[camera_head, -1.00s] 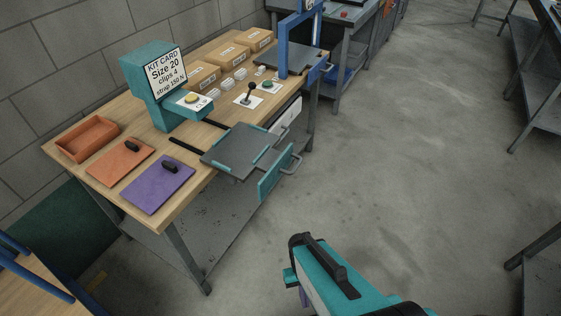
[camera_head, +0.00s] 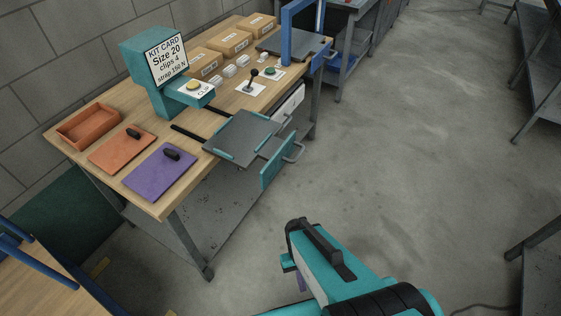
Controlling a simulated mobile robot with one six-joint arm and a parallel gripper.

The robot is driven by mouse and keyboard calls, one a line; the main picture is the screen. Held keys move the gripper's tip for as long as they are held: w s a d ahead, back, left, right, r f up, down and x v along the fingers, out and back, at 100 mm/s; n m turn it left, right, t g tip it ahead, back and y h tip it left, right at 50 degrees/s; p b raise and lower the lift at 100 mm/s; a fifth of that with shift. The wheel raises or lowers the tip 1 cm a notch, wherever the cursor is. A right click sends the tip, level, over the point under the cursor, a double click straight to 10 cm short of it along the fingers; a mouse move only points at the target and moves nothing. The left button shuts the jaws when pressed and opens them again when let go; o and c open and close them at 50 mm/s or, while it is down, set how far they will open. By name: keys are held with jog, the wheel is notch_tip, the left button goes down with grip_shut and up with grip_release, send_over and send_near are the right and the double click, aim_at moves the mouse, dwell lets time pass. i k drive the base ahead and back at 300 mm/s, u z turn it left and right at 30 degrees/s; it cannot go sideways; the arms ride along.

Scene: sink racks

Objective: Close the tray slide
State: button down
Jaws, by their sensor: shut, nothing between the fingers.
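The tray slide is a grey plate (camera_head: 243,137) with teal strips along its edges. It sits out past the front edge of the wooden bench, with dark rails (camera_head: 188,133) running back over the bench top. A teal front panel (camera_head: 274,168) with a grey handle (camera_head: 294,153) hangs at its outer end. My teal and black arm (camera_head: 325,265) is in the lower middle, over the floor and well apart from the tray. My gripper's fingers are not visible.
The bench holds an orange bin (camera_head: 88,128), an orange board (camera_head: 122,150), a purple board (camera_head: 160,172), a teal kit card stand (camera_head: 148,85), a lever (camera_head: 251,80) and cardboard boxes (camera_head: 230,42). A white drawer front (camera_head: 290,106) is under the bench edge. Open floor (camera_head: 420,150) lies right.

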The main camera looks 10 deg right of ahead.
aim_at(247, 136)
jog(key=u, duration=0.1)
jog(key=k, duration=1.35)
jog(key=u, duration=0.95)
jog(key=i, duration=1)
